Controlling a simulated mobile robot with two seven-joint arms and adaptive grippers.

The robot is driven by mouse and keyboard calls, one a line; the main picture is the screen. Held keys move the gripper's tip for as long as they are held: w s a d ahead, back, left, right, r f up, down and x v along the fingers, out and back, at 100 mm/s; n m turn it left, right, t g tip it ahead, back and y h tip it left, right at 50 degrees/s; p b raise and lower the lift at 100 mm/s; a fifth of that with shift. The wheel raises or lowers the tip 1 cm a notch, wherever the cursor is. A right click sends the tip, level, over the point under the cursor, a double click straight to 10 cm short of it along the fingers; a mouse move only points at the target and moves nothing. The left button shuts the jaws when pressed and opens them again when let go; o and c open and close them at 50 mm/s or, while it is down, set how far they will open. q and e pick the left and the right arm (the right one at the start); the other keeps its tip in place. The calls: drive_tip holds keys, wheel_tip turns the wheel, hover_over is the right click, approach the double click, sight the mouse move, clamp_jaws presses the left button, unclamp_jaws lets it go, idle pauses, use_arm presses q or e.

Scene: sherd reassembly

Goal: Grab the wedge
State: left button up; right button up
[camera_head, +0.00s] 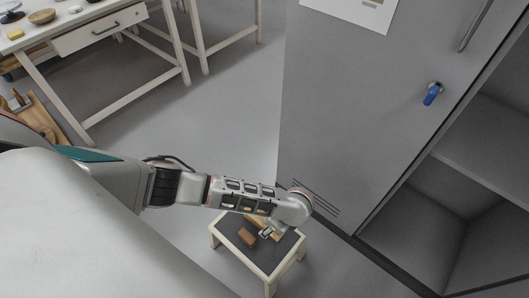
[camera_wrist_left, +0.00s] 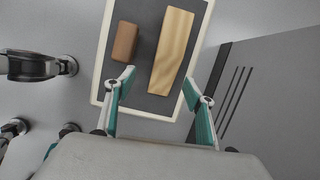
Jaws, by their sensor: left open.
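The wedge looks to be the long pale wooden piece (camera_wrist_left: 172,50) lying on the dark top of a small low stool with a pale rim (camera_wrist_left: 101,60). In the left wrist view it lies ahead of my left gripper (camera_wrist_left: 158,86), which is open and empty. The piece's near end is close to the line between the two fingertips, slightly right of centre. I cannot tell the height gap. In the head view my left gripper (camera_head: 268,233) is over the stool (camera_head: 238,256) and partly hides the wooden piece. My right gripper is not in view.
A reddish-brown block (camera_wrist_left: 124,42) lies left of the wooden piece, with a narrow gap. A grey cabinet (camera_head: 350,110) stands close behind the stool, its open shelves at right. A workbench (camera_head: 100,30) with bowls is at the upper left. Floor between is clear.

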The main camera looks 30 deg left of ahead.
sight(261, 219)
use_arm(q)
drive_tip(key=a, duration=0.1)
drive_tip(key=w+a+y, duration=0.1)
drive_tip(key=shift+w+a+f, duration=0.15)
drive_tip(key=shift+a, duration=0.25)
drive_tip(key=shift+b+x, duration=0.7)
drive_tip(key=shift+x, duration=0.2)
drive_tip(key=shift+a+f, duration=0.2)
drive_tip(key=shift+f, duration=0.05)
drive_tip(key=shift+w, duration=0.1)
drive_tip(key=b+x, duration=0.2)
drive_tip(key=x, duration=0.1)
drive_tip(key=shift+s+f, duration=0.2)
drive_tip(key=shift+s, duration=0.15)
drive_tip(key=shift+w+a+f+b, duration=0.25)
drive_tip(key=shift+a+f+b, duration=0.2)
drive_tip(key=shift+f+b, duration=0.4)
drive_tip(key=shift+w+r, duration=0.15)
drive_tip(key=shift+w, duration=0.05)
drive_tip(key=c, duration=1.3)
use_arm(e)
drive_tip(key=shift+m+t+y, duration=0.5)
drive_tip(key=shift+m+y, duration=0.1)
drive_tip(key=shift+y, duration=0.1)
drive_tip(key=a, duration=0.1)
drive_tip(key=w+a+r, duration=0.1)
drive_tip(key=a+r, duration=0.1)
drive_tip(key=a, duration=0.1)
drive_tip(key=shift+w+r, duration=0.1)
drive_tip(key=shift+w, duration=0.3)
